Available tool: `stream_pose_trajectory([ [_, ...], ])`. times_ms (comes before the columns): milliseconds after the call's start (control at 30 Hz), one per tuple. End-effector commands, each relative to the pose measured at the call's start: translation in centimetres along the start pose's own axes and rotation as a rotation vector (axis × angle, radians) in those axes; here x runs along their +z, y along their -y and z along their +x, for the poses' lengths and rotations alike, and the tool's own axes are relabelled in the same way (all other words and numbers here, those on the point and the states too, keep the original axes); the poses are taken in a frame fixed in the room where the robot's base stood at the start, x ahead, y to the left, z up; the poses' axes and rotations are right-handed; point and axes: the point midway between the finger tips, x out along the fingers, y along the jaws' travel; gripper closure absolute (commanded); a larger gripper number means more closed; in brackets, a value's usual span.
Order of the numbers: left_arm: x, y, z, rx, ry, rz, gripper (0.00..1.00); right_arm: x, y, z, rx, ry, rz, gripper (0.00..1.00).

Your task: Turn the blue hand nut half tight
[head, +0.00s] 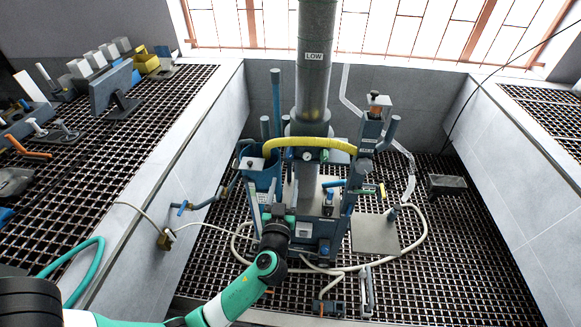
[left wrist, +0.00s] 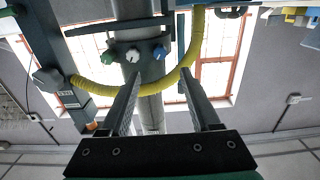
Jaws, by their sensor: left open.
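A small blue knob (left wrist: 160,52), which looks like the blue hand nut, sits on the machine in a row with a white knob (left wrist: 133,55) and a green knob (left wrist: 108,58). In the left wrist view it lies beyond and between the tips of my left gripper (left wrist: 158,82), which is open with nothing between its fingers. In the head view my left gripper (head: 278,210) is in front of the machine, below the yellow hose (head: 310,144); its fingers are hard to make out. How far the nut is turned cannot be told. My right gripper is not in view.
A pale hose (head: 420,240) loops over the grating floor. A flat grey plate (head: 375,235) lies at right.

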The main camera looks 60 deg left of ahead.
Motion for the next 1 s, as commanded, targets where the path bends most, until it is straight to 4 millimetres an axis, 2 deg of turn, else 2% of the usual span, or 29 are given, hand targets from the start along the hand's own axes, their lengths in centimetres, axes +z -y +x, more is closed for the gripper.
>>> stream_pose_trajectory([
  [167,-0.2,0.0,1.9,-0.003,-0.001,-0.001,0.37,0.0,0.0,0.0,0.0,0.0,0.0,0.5],
  [400,-0.1,0.0,7.3,-0.003,-0.002,-0.002,0.37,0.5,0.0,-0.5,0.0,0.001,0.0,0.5],
  [600,-0.1,0.0,10.6,-0.001,-0.001,-0.002,0.37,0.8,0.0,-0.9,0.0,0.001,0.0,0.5],
  [733,-0.1,0.0,11.5,0.0,-0.001,-0.001,0.37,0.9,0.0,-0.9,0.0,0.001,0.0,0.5],
  [967,-0.2,0.0,11.6,0.001,-0.001,-0.001,0.37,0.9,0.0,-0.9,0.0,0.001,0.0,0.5],
  [1000,-0.2,0.0,11.5,0.001,-0.001,-0.001,0.42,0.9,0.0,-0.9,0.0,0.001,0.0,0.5],
])
